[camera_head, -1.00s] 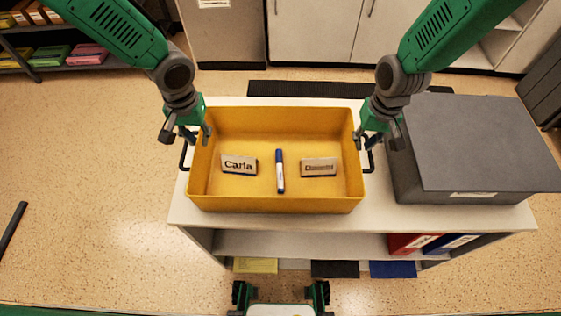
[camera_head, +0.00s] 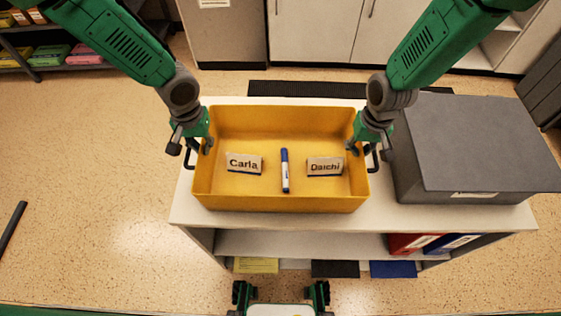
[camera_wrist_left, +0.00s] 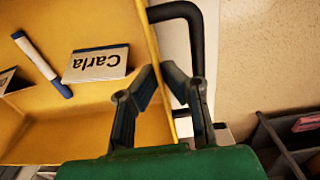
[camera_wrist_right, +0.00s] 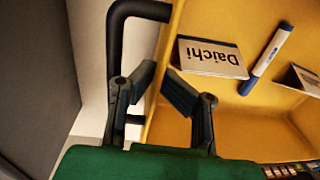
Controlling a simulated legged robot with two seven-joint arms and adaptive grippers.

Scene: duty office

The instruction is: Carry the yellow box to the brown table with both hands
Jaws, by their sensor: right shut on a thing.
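The yellow box (camera_head: 280,203) is an open tray on a white-topped shelf unit in the head view. I cannot tell whether it is clear of the top. It holds a "Carla" nameplate (camera_head: 244,164), a blue-and-white marker (camera_head: 285,170) and a "Daichi" nameplate (camera_head: 325,167). My left gripper (camera_head: 208,145) has its fingers on either side of the left wall, beside a black handle (camera_wrist_left: 196,50). My right gripper (camera_head: 352,148) is shut on the right wall, beside the other black handle (camera_wrist_right: 114,55). No brown table is in view.
A large grey box (camera_head: 475,150) stands close to the right of my right gripper, on the white shelf unit (camera_head: 300,224). Red and blue binders sit on its lower shelf. Cabinets (camera_head: 310,30) stand behind. The floor (camera_head: 90,180) at left is mostly open.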

